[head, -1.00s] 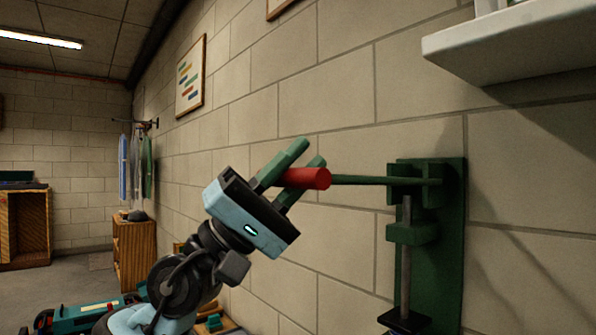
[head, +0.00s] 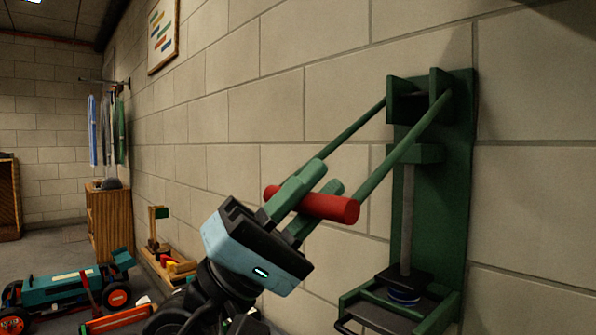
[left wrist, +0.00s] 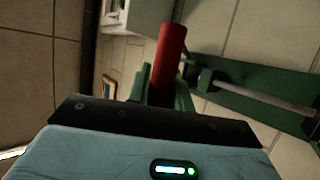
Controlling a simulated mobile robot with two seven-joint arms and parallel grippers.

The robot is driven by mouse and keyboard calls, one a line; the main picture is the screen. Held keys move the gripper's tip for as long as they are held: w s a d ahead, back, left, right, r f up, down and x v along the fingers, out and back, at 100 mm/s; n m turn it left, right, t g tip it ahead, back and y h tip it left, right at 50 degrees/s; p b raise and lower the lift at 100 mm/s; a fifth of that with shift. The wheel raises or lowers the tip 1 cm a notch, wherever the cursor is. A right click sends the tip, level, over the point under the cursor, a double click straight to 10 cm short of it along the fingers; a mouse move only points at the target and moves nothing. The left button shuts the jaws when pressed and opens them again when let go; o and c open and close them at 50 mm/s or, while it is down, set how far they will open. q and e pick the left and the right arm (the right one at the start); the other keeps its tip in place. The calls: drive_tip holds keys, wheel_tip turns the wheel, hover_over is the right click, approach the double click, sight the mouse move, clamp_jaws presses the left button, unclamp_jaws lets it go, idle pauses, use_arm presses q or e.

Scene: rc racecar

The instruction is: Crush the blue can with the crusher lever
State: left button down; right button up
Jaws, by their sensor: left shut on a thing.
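The green can crusher (head: 455,190) is fixed to the block wall at right. Its two green lever arms slope down and left to a red handle (head: 340,208). My left gripper (head: 318,192) is shut on that handle, which also shows upright in the left wrist view (left wrist: 170,55). A grey rod joins the crusher to a black press plate (head: 405,278) low down. The blue can (head: 404,299) shows only as a thin blue and pale band under the plate, above the crusher's base. The plate hides the rest of it. My right gripper is not in view.
A teal racecar (head: 70,290) stands on the floor at lower left. A wooden cabinet (head: 108,225) stands along the wall behind, with clothes (head: 108,130) hanging above. The wall (head: 270,110) beside the lever is bare.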

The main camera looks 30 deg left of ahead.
use_arm(q)
drive_tip(key=shift+w+d+f, duration=0.2)
drive_tip(key=shift+w+f, duration=0.2)
drive_tip(key=shift+f, duration=0.4)
drive_tip(key=shift+r, duration=0.1)
drive_tip(key=c, duration=1.3)
unclamp_jaws()
drive_tip(key=shift+o, duration=0.2)
drive_tip(key=shift+a, duration=0.1)
